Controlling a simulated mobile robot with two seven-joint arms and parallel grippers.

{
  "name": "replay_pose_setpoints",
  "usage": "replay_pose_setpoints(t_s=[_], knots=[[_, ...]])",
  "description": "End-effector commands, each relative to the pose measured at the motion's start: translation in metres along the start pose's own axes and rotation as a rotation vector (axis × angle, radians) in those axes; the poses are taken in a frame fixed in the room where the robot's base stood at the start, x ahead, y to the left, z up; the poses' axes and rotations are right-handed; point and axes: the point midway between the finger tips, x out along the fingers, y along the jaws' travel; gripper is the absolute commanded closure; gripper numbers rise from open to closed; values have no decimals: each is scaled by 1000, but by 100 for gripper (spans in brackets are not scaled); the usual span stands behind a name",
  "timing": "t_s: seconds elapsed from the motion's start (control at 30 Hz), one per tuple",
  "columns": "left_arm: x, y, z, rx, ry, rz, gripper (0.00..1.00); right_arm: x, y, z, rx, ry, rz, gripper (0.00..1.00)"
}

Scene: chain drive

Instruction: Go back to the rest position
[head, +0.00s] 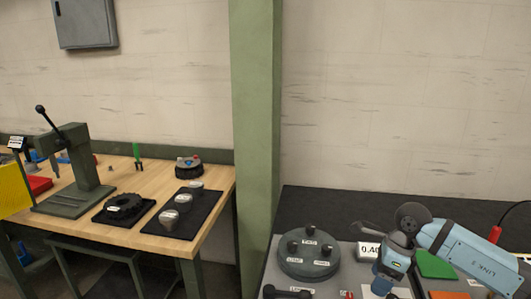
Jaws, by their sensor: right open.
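My right gripper (388,285) is at the bottom right, pointing down over the grey work surface. Its fingertips are small and partly cut off by the bottom edge. It is open, and I see nothing held in it. My left gripper is not in view.
A round dark fixture (309,268) with several knobs stands left of my right gripper. A green block (435,265) lies right of it. A green post (257,130) separates this table from a wooden bench (150,171) with a press (75,165).

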Motion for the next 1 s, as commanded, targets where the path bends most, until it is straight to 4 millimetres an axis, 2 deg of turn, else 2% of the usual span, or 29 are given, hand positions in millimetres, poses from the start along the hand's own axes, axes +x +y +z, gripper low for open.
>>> replay_pose_setpoints(t_s=[0.03,0.1,0.2,0.3,0.43,0.53,0.63,0.73,0.83,0.87,1.0], knots=[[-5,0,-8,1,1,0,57,19,28,21,9,-106,99,37],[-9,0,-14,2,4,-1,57,38,68,52,57,-288,253,37],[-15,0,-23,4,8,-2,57,49,119,90,186,-543,476,37],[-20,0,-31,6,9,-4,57,44,156,118,378,-779,694,37],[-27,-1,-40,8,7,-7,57,31,178,135,717,-1045,959,37],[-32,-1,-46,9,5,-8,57,26,177,132,1043,-1210,1139,37],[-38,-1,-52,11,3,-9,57,34,169,112,1418,-1330,1289,37],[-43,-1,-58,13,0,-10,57,57,165,78,1838,-1396,1404,37],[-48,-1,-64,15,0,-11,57,92,172,35,2279,-1397,1472,37],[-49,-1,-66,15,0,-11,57,103,177,22,-2398,1378,-1477,37],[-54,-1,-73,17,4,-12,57,147,208,-30,-2307,1009,-1175,37]])
